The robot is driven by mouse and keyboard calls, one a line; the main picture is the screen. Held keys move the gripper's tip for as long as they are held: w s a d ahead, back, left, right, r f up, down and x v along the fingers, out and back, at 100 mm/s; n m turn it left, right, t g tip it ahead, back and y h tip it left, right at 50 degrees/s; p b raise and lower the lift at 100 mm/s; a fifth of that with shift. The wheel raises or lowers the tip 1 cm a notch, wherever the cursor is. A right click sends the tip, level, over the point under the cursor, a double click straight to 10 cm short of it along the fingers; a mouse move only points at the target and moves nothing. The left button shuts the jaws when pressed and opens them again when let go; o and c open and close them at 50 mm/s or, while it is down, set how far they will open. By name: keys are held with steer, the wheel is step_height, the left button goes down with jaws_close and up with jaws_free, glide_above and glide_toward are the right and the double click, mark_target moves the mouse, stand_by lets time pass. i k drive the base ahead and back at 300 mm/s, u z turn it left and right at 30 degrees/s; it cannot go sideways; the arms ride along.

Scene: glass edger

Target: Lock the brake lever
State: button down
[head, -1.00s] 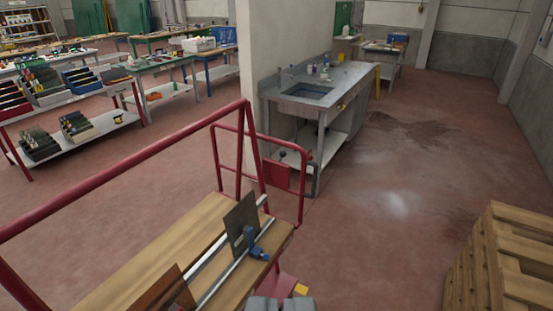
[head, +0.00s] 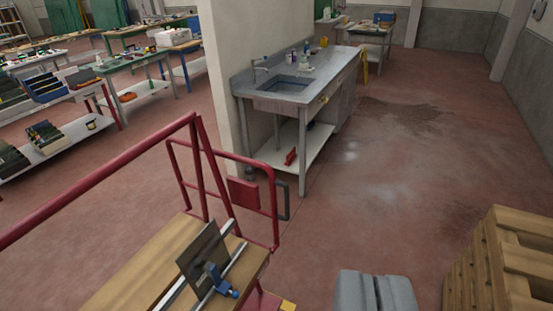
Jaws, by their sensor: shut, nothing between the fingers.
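My gripper (head: 376,292) is at the bottom edge, right of centre, with its two grey fingers together and nothing between them. To its left is a cart with red tubular rails (head: 112,172) and a wooden deck (head: 135,262). A blue clamp (head: 218,280) and a dark plate (head: 201,256) stand on the deck.
A wooden pallet stack (head: 510,262) stands at the right edge. A steel sink bench (head: 300,88) stands beyond the cart against a wall end (head: 222,60). The red floor (head: 390,190) between cart, bench and pallets is clear. Workbenches fill the back left.

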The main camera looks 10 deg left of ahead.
mark_target(249, 171)
steer(key=z, duration=0.05)
steer(key=i, duration=1)
steer(key=u, duration=0.2)
